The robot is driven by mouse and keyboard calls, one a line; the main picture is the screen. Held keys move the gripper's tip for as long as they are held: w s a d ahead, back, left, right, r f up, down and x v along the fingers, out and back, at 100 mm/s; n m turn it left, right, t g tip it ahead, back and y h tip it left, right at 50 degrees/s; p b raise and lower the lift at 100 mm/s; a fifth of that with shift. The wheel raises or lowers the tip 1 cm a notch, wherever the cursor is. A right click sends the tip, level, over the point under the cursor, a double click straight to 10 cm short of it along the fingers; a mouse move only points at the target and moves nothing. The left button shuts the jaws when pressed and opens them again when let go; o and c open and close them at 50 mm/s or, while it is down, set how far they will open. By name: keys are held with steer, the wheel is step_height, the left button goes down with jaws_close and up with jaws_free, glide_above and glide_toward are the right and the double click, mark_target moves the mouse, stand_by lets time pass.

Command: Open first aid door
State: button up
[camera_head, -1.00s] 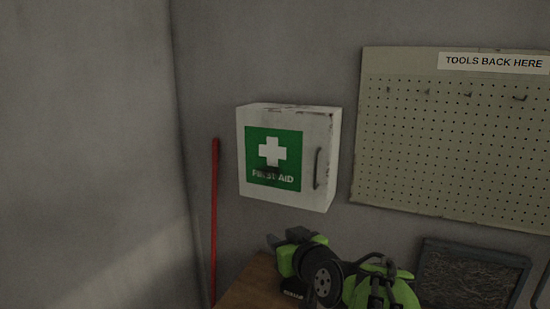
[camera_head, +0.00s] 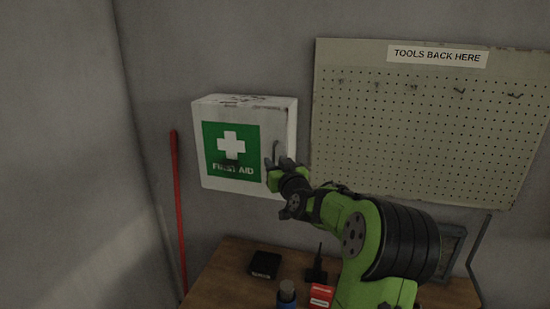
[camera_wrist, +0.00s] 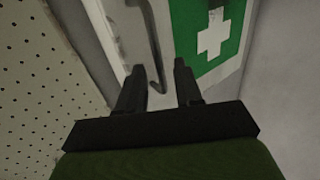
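The white first aid cabinet (camera_head: 246,112) hangs on the wall with its door closed. Its front carries a green panel with a white cross, which also shows in the wrist view (camera_wrist: 205,38). The dark bar handle (camera_wrist: 152,50) is on the right side of the door. My gripper (camera_head: 280,163) is in front of the door's right part, at the handle's lower end. In the wrist view my gripper (camera_wrist: 160,82) is open, with its two fingers apart and the handle's lower end showing between them. I cannot tell whether either finger touches the handle.
A pegboard (camera_head: 400,130) with hooks and a "TOOLS BACK HERE" label is right of the cabinet. A wooden table (camera_head: 225,280) below holds a black box (camera_head: 265,264), a red box (camera_head: 320,295) and a blue-grey bottle (camera_head: 287,292). A red pole (camera_head: 178,215) leans at left.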

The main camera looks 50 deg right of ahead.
steer(key=shift+w+d, duration=0.35)
steer(key=shift+w, duration=0.2)
jaws_close()
stand_by(1.0)
